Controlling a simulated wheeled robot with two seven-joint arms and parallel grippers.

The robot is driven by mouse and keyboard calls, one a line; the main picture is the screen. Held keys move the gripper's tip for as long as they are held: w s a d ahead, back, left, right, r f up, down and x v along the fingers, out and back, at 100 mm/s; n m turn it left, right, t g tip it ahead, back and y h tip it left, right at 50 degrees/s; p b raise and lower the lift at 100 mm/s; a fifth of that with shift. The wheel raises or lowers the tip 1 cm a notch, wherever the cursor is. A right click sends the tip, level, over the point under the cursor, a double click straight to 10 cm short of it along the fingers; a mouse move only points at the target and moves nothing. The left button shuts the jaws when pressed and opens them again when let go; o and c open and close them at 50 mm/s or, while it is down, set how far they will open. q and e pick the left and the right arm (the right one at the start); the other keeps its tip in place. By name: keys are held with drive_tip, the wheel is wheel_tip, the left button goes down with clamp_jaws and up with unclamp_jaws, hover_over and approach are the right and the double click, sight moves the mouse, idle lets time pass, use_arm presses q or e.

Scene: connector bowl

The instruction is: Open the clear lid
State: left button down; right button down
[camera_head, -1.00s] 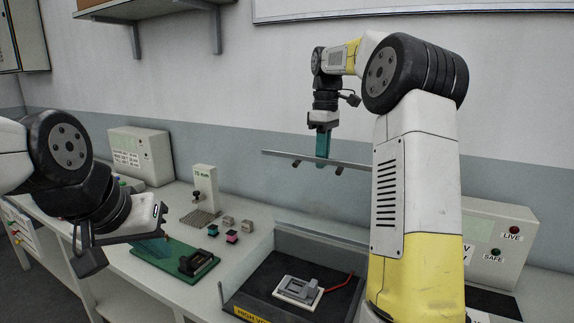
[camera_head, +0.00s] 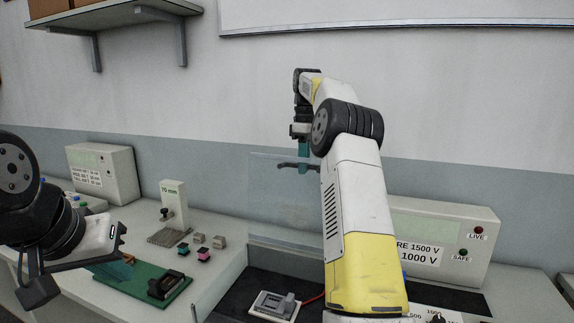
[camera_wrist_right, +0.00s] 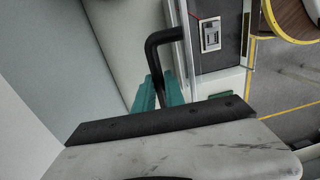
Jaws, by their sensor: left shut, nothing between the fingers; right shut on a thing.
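The clear lid (camera_head: 277,205) stands raised, close to upright, at the back of the dark box (camera_head: 248,285) in the head view. Its black handle (camera_head: 290,166) is at the upper edge. My right gripper (camera_head: 304,163) is shut on the handle, its teal fingers pointing down. In the right wrist view, the teal fingers (camera_wrist_right: 150,97) are around the bent black handle (camera_wrist_right: 160,45). My right arm hides part of the lid and box. My left gripper (camera_head: 122,268) is shut and empty, low over the green board (camera_head: 140,290).
A grey connector part (camera_head: 274,304) lies in the box. A black fixture (camera_head: 168,284) sits on the green board. Small coloured blocks (camera_head: 204,254) and a 70 mm gauge post (camera_head: 173,205) stand behind. A labelled instrument box (camera_head: 440,240) is at right.

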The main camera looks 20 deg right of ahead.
drive_tip(key=shift+w+d+r, duration=0.1)
drive_tip(key=shift+w+d, duration=0.05)
drive_tip(key=shift+d, duration=0.15)
drive_tip(key=c, duration=1.4)
unclamp_jaws()
drive_tip(key=shift+w, duration=0.1)
drive_tip(key=shift+a, duration=0.1)
wheel_tip(320, 180, up, 4)
drive_tip(key=shift+f, duration=0.25)
drive_tip(key=s+a, duration=0.3)
drive_tip(key=s, duration=0.4)
drive_tip(key=s+a+r, duration=0.1)
drive_tip(key=s+a, duration=0.2)
drive_tip(key=s, duration=0.4)
drive_tip(key=shift+s+r, duration=0.15)
drive_tip(key=shift+s, duration=0.25)
drive_tip(key=shift+a, duration=0.1)
